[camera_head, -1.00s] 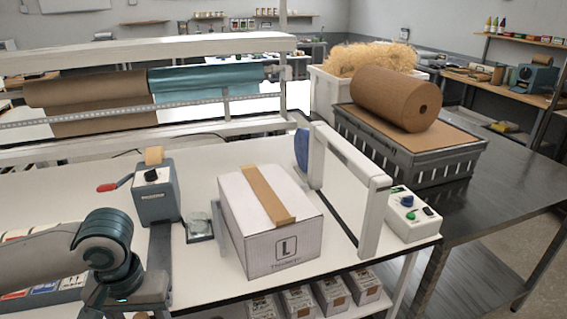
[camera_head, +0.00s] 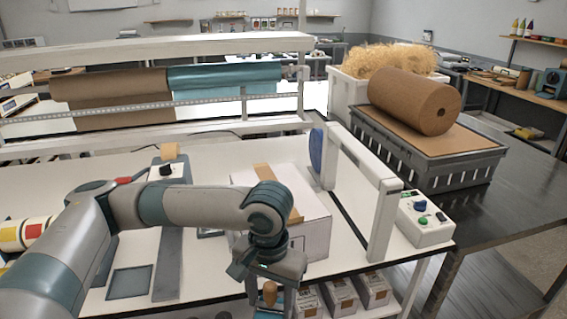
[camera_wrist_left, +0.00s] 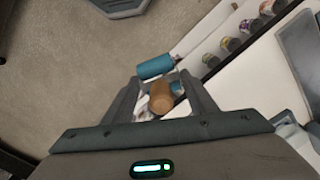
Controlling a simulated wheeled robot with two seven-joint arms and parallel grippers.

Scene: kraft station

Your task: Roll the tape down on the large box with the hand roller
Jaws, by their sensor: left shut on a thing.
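The large white box (camera_head: 316,228) stands on the white table in the head view, with a brown tape strip (camera_head: 296,216) across its top. My left arm hides much of its front and left side. My left gripper (camera_head: 268,292) points down in front of the box, near the table's front edge. It is shut on the hand roller, whose wooden handle (camera_head: 270,290) shows between the fingers. In the left wrist view, the gripper (camera_wrist_left: 165,88) holds the roller's wooden handle (camera_wrist_left: 160,98), with the blue roller head (camera_wrist_left: 155,66) beyond it. My right gripper is out of view.
A white frame with an upright post (camera_head: 384,215) stands close to the box's right side, beside a control box (camera_head: 424,220). A tape dispenser (camera_head: 170,165) is behind my left arm. Small boxes (camera_head: 340,295) sit on the shelf below the table edge.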

